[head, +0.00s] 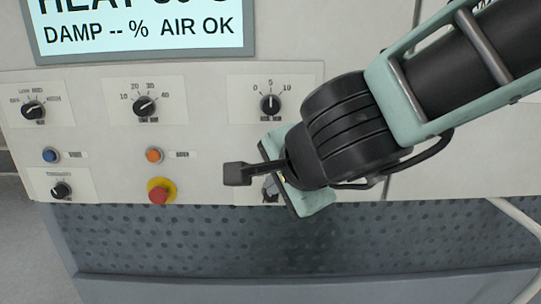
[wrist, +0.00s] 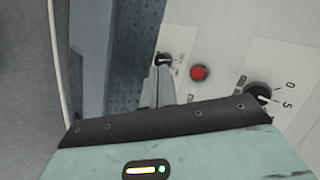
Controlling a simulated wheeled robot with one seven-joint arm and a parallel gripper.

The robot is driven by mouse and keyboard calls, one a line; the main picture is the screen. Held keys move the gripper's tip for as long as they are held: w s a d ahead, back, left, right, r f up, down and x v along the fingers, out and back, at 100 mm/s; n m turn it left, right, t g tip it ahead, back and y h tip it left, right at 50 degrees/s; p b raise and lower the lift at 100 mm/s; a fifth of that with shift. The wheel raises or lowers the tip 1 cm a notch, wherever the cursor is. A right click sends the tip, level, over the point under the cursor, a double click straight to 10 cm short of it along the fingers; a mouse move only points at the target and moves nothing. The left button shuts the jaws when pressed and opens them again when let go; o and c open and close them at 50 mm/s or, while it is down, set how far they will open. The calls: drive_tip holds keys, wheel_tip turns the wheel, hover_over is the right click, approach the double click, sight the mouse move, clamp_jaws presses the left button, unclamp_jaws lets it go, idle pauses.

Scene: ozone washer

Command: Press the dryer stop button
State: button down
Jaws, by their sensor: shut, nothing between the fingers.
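My gripper (head: 237,173) is shut and empty in front of the control panel's lower part. A red button (wrist: 200,72) shows in the wrist view, between a dial marked 0 and 5 (wrist: 260,92) and a lower black knob (wrist: 163,59). The fingertips (wrist: 159,75) appear beside it, towards the lower knob. My gripper hides that red button in the head view. I cannot tell whether the fingertips touch the panel. The head view also shows a blue button (head: 50,155) and an orange button (head: 154,155) at left; no label clearly reads dryer stop.
A red mushroom button on a yellow collar (head: 158,192) sits left of my gripper. Dials (head: 144,104) line the panel above, under a lit display (head: 145,28). A perforated grey surface (head: 150,235) lies below the panel. A pale hose or cable (head: 520,222) shows at right.

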drive_tip(key=w, duration=0.8)
drive_tip(key=shift+w+d, duration=0.15)
drive_tip(key=shift+w, duration=0.25)
drive_tip(key=shift+w+p, duration=0.1)
drive_tip(key=shift+p, duration=0.25)
idle(1.4)
drive_tip(key=shift+w, duration=0.3)
drive_tip(key=shift+w+p, duration=0.35)
drive_tip(key=shift+w, duration=0.15)
idle(0.8)
drive_tip(key=shift+s, duration=0.9)
drive_tip(key=shift+s, duration=2.55)
